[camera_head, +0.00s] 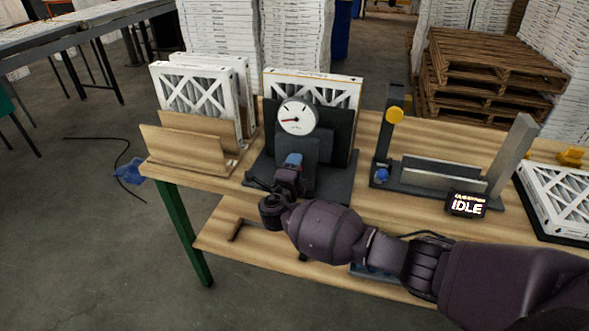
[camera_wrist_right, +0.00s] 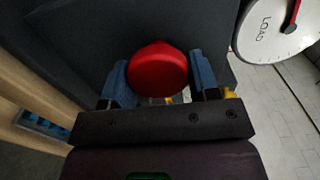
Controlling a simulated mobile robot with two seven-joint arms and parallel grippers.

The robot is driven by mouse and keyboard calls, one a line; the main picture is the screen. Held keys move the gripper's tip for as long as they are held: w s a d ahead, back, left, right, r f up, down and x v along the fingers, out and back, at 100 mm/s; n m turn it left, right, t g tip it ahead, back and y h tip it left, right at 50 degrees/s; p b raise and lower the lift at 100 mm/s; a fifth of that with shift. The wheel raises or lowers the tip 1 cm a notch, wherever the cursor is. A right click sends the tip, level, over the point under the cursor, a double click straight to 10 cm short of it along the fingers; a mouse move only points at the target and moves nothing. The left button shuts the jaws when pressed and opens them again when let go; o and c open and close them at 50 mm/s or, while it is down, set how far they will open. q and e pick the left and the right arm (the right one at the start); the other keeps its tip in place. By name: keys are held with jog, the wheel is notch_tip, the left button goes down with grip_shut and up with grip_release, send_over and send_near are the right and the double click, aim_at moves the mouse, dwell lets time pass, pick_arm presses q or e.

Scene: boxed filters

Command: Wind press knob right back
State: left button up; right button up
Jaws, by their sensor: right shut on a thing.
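The press (camera_head: 340,180) is a dark upright block on the wooden bench, with a filter standing behind it. Its round white gauge (camera_head: 297,117) has a red needle pointing left; part of this dial, marked LOAD, shows in the right wrist view (camera_wrist_right: 268,35). The red press knob (camera_wrist_right: 157,70) sits between the blue fingers of my right gripper (camera_wrist_right: 160,82), which is shut on it. In the head view my right gripper (camera_head: 293,161) is at the press front below the gauge and hides the knob. My left gripper is in neither view.
A stand with a yellow disc (camera_head: 395,115), a blue knob (camera_head: 382,174) and an IDLE display (camera_head: 467,205) is to the right. A wooden holder (camera_head: 185,150) with white-framed filters (camera_head: 195,98) is to the left. A filter (camera_head: 560,200) lies at the far right.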

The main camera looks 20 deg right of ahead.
jog(key=shift+d, duration=0.1)
dwell(0.4)
jog(key=o, duration=0.9)
jog(key=shift+c, duration=0.2)
jog(key=shift+s, duration=0.1)
jog(key=v, duration=1)
jog(key=shift+s+a, duration=0.2)
jog(key=shift+a, duration=0.1)
